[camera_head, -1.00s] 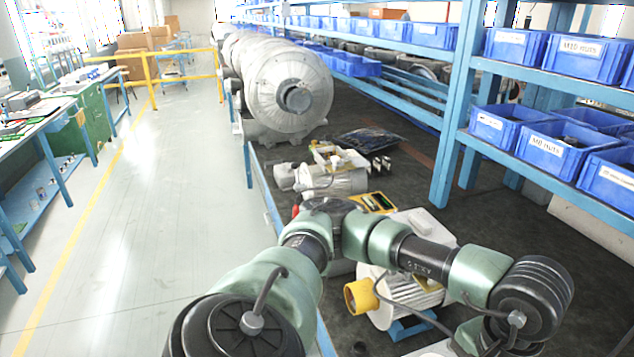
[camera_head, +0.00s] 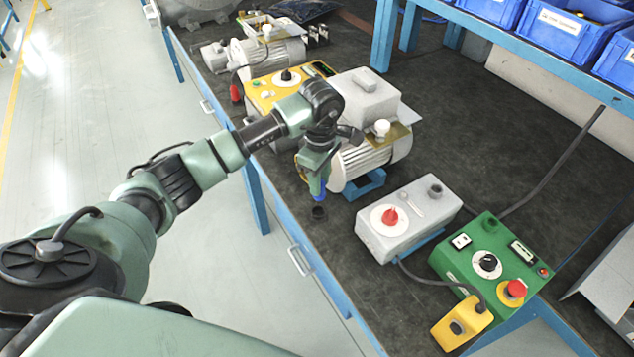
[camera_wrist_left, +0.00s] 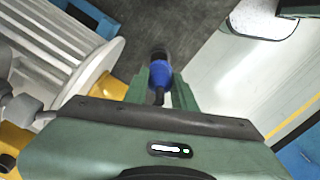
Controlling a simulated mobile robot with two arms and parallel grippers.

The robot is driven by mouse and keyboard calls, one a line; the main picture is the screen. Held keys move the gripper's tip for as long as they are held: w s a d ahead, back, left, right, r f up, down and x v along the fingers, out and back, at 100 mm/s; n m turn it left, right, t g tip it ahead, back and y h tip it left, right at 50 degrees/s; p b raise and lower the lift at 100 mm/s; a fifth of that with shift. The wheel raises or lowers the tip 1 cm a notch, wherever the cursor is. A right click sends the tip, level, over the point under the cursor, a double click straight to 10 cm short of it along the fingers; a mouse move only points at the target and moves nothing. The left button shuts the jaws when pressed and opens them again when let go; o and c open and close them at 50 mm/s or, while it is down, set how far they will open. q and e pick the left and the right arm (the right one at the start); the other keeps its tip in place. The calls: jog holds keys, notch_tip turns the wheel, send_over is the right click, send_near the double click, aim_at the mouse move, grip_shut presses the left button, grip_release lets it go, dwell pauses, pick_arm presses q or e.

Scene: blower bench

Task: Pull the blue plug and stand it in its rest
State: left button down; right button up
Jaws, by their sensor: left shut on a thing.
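My left gripper (camera_head: 318,183) points down over the front part of the bench, shut on the blue plug (camera_head: 319,190). In the left wrist view the blue plug (camera_wrist_left: 160,74) sits between the two green fingers (camera_wrist_left: 161,85). A small dark round cup (camera_head: 319,212), which looks like the rest, stands on the bench right below the plug. The plug's lower end is at the cup's mouth; I cannot tell whether it is inside or just above. My right gripper is not in view.
A grey finned motor (camera_head: 368,155) stands close to the right of my left gripper. Farther right are a grey box with a red knob (camera_head: 408,218) and a green control box (camera_head: 490,265). Bare bench lies around the cup.

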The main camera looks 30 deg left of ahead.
aim_at(319, 200)
pick_arm(q)
jog(key=shift+a+f+n, duration=0.15)
jog(key=shift+f+n, duration=0.25)
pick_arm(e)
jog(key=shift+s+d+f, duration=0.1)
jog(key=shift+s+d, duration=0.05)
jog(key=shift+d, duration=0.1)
pick_arm(q)
jog(key=shift+w, duration=0.1)
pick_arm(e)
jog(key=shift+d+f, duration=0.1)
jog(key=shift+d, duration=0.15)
pick_arm(q)
jog(key=shift+f+b, duration=2.15)
jog(key=shift+f, duration=0.1)
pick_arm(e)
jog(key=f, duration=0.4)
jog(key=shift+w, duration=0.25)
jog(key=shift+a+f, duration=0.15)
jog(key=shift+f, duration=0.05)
pick_arm(q)
jog(key=shift+f+b, duration=1.25)
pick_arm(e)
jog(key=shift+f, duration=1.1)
